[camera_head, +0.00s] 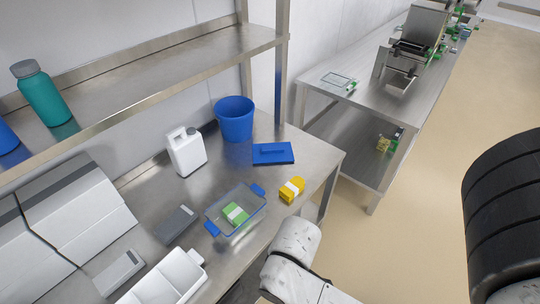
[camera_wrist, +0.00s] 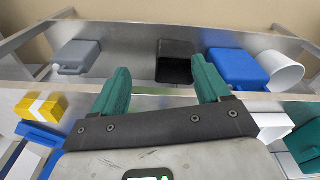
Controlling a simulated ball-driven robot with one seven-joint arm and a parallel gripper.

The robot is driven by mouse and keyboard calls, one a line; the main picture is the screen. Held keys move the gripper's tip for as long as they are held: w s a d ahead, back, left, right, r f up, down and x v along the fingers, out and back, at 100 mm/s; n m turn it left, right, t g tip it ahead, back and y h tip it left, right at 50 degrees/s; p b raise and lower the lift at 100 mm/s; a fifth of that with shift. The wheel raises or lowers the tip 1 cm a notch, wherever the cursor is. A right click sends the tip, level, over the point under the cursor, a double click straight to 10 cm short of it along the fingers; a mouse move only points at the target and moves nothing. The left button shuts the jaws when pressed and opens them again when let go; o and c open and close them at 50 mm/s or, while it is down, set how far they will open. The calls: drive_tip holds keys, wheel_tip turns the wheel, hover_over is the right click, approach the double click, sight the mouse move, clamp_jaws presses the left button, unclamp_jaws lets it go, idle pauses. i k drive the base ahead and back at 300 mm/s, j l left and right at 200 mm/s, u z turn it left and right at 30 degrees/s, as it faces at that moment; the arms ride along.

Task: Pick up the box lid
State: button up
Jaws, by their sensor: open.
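The box lid (camera_head: 273,153) is a flat blue rectangle with a raised handle bar. In the head view it lies on the steel bench, in front of the blue bucket. The clear box (camera_head: 232,193) with blue end clips stands open nearer me, a green and white block (camera_head: 235,213) inside. My gripper (camera_wrist: 163,77) is open in the wrist view, its two teal fingers apart with nothing held between them. A blue piece (camera_wrist: 38,136) beside the yellow block there may be the lid; I cannot tell. My gripper is not visible in the head view.
A yellow block (camera_head: 291,189) sits between the lid and the bench's front edge. A blue bucket (camera_head: 234,120) and white jug (camera_head: 186,152) stand behind. A shelf (camera_head: 130,80) overhangs the back. The wrist view shows a grey container (camera_wrist: 80,55) and blue container (camera_wrist: 236,68) on a lower shelf.

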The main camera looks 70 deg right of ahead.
sight(279, 151)
drive_tip(key=i+l+z, duration=0.2)
drive_tip(key=z, duration=0.2)
drive_tip(key=i+l+z, duration=0.15)
drive_tip(key=z, duration=0.2)
drive_tip(key=i+z, duration=0.4)
drive_tip(key=k+l, duration=0.1)
